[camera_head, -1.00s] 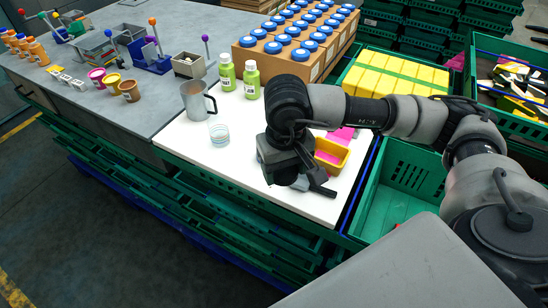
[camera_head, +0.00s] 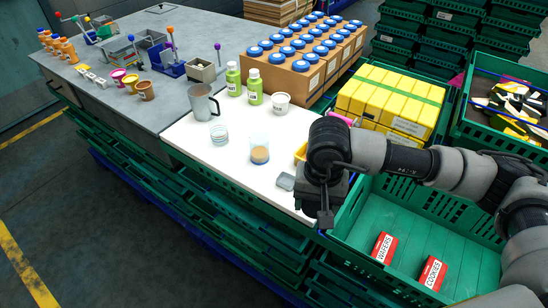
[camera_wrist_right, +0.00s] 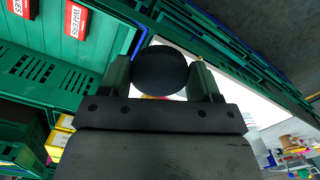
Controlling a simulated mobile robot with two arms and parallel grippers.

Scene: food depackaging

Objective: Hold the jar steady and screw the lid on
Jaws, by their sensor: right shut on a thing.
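A clear glass jar (camera_head: 259,150) with brown contents stands upright on the white worktop (camera_head: 235,180), with no lid on it. A second, lower glass container (camera_head: 218,135) stands to its left. My right gripper (camera_head: 325,218) is at the worktop's right edge, to the right of the jar and apart from it. In the right wrist view a dark round piece, apparently the lid (camera_wrist_right: 160,70), sits between the two fingers of the right gripper (camera_wrist_right: 160,82), which is shut on it. In the head view the arm hides this piece. My left gripper is not in view.
A metal mug (camera_head: 201,102), green bottles (camera_head: 254,88) and a white cup (camera_head: 280,102) stand behind the jar. A small grey flat piece (camera_head: 286,181) lies near the gripper. A green crate (camera_head: 400,205) with red boxes is at right. The worktop's front left is clear.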

